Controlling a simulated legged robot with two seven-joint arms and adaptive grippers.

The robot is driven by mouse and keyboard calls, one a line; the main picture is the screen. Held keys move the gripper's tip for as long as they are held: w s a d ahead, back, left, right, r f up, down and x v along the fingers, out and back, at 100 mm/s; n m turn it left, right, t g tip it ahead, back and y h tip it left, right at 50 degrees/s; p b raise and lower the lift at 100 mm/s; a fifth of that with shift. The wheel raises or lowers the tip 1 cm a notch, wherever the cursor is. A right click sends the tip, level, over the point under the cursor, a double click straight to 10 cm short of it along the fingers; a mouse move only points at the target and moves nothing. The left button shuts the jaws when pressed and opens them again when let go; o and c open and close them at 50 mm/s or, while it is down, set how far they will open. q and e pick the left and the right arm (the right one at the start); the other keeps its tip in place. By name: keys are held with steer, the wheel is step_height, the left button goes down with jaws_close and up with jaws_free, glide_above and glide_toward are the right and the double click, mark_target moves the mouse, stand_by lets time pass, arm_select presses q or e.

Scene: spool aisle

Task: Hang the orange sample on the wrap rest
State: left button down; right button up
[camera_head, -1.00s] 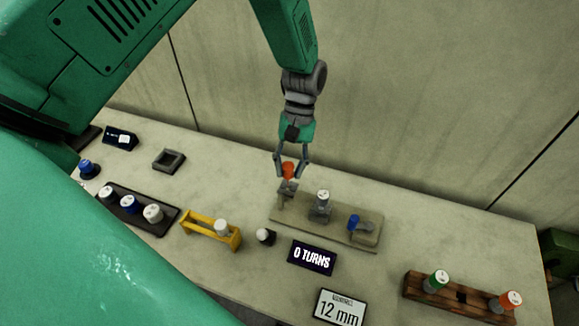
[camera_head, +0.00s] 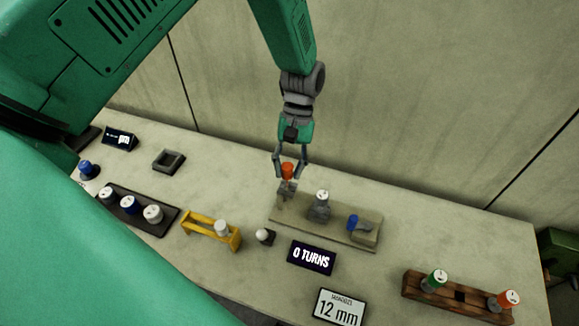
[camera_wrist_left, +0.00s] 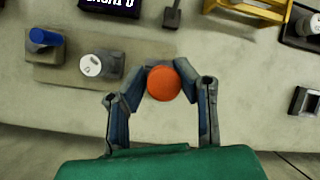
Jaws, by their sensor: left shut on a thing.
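The orange sample (camera_head: 288,170) is a small spool-like piece with a round orange top. It also shows in the left wrist view (camera_wrist_left: 163,84). My left gripper (camera_head: 290,174) points down and is shut on it, one finger on each side. The sample is over the left end of a beige board (camera_head: 297,211), directly above a small grey fitting (camera_head: 287,189). The fingers and sample partly hide this fitting, and I cannot tell whether the sample touches it. I cannot tell which fitting is the wrap rest. My right gripper is not in view.
The board also bears a white-topped grey post (camera_head: 321,207) and a blue piece (camera_head: 353,222). A "0 TURNS" display (camera_head: 311,258) and a "12 mm" sign (camera_head: 339,308) stand in front. A yellow rack (camera_head: 203,231) is left; a wooden rack (camera_head: 459,297) is right.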

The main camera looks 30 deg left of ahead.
arm_select(q)
steer(key=shift+f+b, duration=1.4)
steer(key=shift+f, duration=1.1)
steer(key=c, duration=1.2)
jaws_free()
steer(key=shift+o, duration=0.2)
steer(key=shift+r, duration=0.1)
steer(key=v, duration=1.1)
steer(key=shift+w+r, duration=0.3)
